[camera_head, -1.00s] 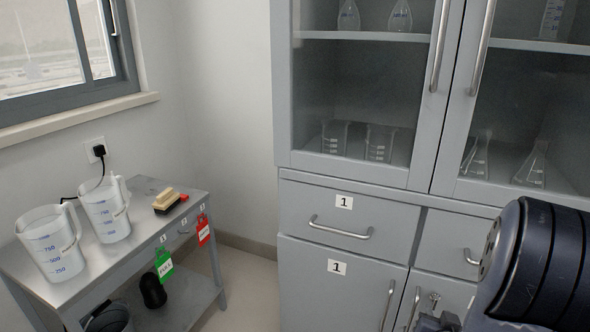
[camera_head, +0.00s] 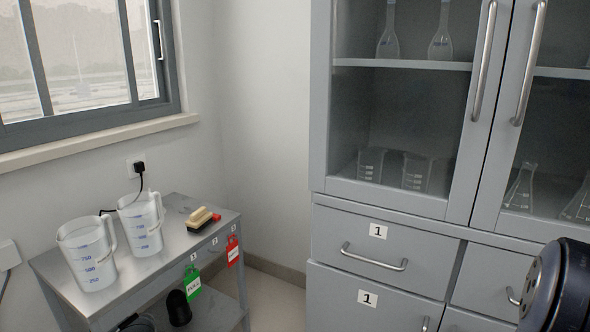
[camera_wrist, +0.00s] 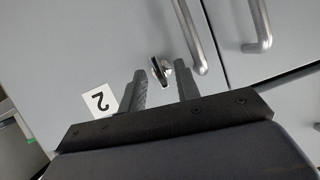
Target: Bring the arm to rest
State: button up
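My arm (camera_head: 562,288) shows as a dark rounded link at the lower right of the head view; the gripper itself is outside that view. In the wrist view my gripper (camera_wrist: 162,90) points at a grey cabinet door. Its two dark fingers stand apart with a gap between them. A small metal key or lock (camera_wrist: 161,68) on the door shows beyond the gap, and I see nothing held. The distance between the fingertips and the door cannot be told.
The grey cabinet (camera_head: 386,222) with glass doors and drawers fills the right. A metal cart (camera_head: 163,272) at the left carries two plastic jugs (camera_head: 88,254) and a brush (camera_head: 200,217). Bar handles (camera_wrist: 190,38) stand out from the cabinet doors near my gripper. Floor shows between cart and cabinet.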

jog(key=p+v, duration=0.3)
jog(key=v, duration=0.8)
jog(key=w+d+f+m+t+y+p, duration=0.3)
jog(key=w+d+f+m, duration=0.1)
jog(key=w+m, duration=0.3)
jog(key=shift+w+d+f, duration=0.3)
jog(key=shift+w+d, duration=0.5)
